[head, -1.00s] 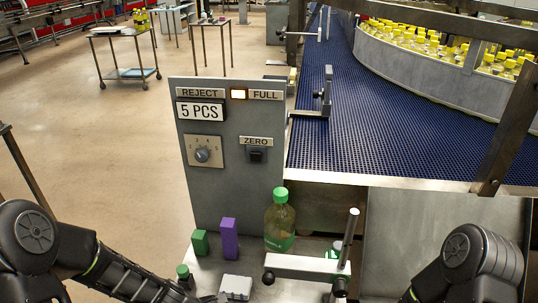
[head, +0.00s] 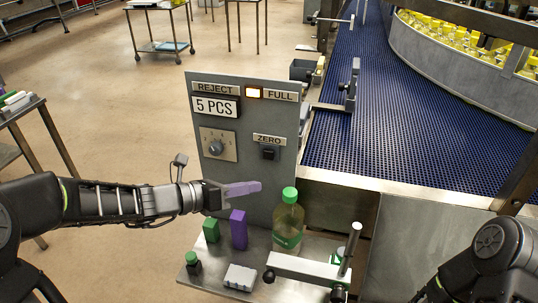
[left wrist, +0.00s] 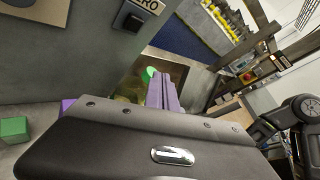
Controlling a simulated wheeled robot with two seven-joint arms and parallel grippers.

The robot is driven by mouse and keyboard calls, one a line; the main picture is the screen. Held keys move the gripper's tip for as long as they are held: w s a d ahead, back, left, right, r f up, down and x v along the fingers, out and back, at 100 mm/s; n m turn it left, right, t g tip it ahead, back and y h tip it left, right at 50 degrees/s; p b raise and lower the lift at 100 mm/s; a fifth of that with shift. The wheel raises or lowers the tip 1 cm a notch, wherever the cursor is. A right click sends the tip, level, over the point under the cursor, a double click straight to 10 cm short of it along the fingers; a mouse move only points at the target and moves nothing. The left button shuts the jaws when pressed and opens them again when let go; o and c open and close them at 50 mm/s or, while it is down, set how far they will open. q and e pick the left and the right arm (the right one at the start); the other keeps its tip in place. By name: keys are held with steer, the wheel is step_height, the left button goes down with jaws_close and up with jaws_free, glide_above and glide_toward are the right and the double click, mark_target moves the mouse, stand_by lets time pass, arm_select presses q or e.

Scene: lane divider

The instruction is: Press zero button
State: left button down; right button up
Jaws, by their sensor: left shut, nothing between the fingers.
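The ZERO button (head: 269,152) is a dark square switch under a ZERO label on the grey upright panel (head: 255,190). It also shows near the top of the left wrist view (left wrist: 133,20). My left gripper (head: 258,187) has light purple fingers, shut and empty. In the head view its tips appear below and slightly left of the button, in front of the panel, not touching the button. The fingers point forward in the left wrist view (left wrist: 162,92). My right arm shows at the lower right, but its gripper is out of view.
A green-capped bottle (head: 288,220), purple block (head: 238,230), green block (head: 211,230) and small grey block (head: 240,277) stand on the metal shelf below the panel. The panel has a dial (head: 216,146), a 5 PCS display and a lit lamp (head: 253,93). A blue conveyor (head: 390,120) lies behind right.

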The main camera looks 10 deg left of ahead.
arm_select(q)
steer(key=shift+w, duration=0.1)
glide_toward(273, 158)
steer(key=shift+w+d+f+p, duration=0.15)
steer(key=shift+w+d+f, duration=0.25)
steer(key=shift+d, duration=0.3)
steer(key=shift+w+d+f+p, duration=0.15)
steer(key=shift+w+d+f, duration=0.2)
steer(key=shift+d, duration=0.35)
steer(key=shift+w+d+f+p, duration=0.15)
steer(key=shift+w+d+f, duration=0.25)
steer(key=shift+d, duration=0.35)
steer(key=shift+w+r, duration=0.15)
stand_by(0.4)
steer(key=shift+w, duration=0.3)
steer(key=shift+w+p, duration=0.4)
steer(key=shift+w, duration=0.15)
stand_by(0.7)
steer(key=shift+s, duration=0.95)
